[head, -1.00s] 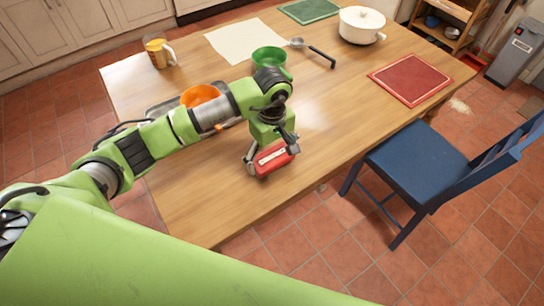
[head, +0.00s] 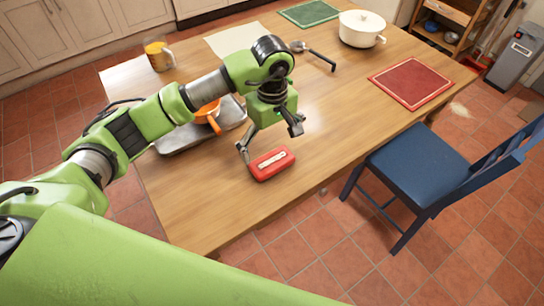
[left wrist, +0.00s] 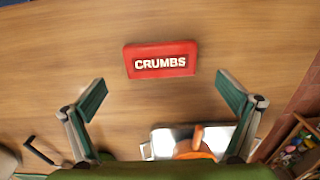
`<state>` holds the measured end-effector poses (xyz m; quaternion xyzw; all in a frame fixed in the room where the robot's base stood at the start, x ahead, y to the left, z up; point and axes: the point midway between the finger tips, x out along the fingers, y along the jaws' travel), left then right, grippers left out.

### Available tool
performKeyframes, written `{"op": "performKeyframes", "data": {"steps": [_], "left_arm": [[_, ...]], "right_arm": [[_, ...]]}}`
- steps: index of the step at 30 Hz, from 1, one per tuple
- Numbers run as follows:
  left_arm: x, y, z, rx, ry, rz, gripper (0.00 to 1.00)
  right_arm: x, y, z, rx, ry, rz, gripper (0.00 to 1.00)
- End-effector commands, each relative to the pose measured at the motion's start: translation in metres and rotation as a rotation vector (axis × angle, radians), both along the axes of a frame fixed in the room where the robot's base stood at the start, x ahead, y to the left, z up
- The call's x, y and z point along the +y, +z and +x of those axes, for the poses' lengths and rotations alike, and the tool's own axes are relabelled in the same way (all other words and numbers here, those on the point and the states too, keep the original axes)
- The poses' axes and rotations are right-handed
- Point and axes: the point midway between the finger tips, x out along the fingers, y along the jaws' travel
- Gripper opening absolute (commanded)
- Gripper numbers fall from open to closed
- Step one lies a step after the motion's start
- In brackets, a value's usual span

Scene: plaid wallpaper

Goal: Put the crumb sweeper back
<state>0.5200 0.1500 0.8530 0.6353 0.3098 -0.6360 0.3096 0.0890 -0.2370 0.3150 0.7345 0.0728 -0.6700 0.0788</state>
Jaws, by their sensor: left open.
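The red crumb sweeper (head: 272,163), a small block with white "CRUMBS" lettering, lies flat on the wooden table near its front edge. It also shows in the left wrist view (left wrist: 160,60), lying just beyond the fingertips. My left gripper (head: 270,139) is open and empty, raised above and slightly behind the sweeper. In the left wrist view its two spread fingers (left wrist: 160,86) are clear of the sweeper, with bare table between them. My right gripper is not in view.
A grey tray (head: 228,111) with an orange pan (head: 207,116) is left of the gripper. A blue chair (head: 420,165) is at right. The table's middle is clear.

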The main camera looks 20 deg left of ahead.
Motion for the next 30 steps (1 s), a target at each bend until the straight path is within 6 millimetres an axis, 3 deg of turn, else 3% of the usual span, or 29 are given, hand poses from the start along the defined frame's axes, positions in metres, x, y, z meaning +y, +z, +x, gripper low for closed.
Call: {"op": "performKeyframes", "data": {"steps": [3, 9, 26, 30], "left_arm": [[0.000, 0.023, 0.001, -0.004, 0.000, 0.001, 1.00], [0.000, 0.046, 0.001, -0.002, 0.001, 0.001, 1.00], [0.000, 0.051, 0.000, 0.001, 0.001, 0.001, 1.00], [0.000, 0.062, 0.000, 0.000, 0.000, 0.000, 1.00]], "right_arm": [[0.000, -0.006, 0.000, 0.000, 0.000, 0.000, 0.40], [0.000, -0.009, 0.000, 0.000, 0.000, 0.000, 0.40], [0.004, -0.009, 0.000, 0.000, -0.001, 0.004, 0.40], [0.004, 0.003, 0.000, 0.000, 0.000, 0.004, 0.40]]}}
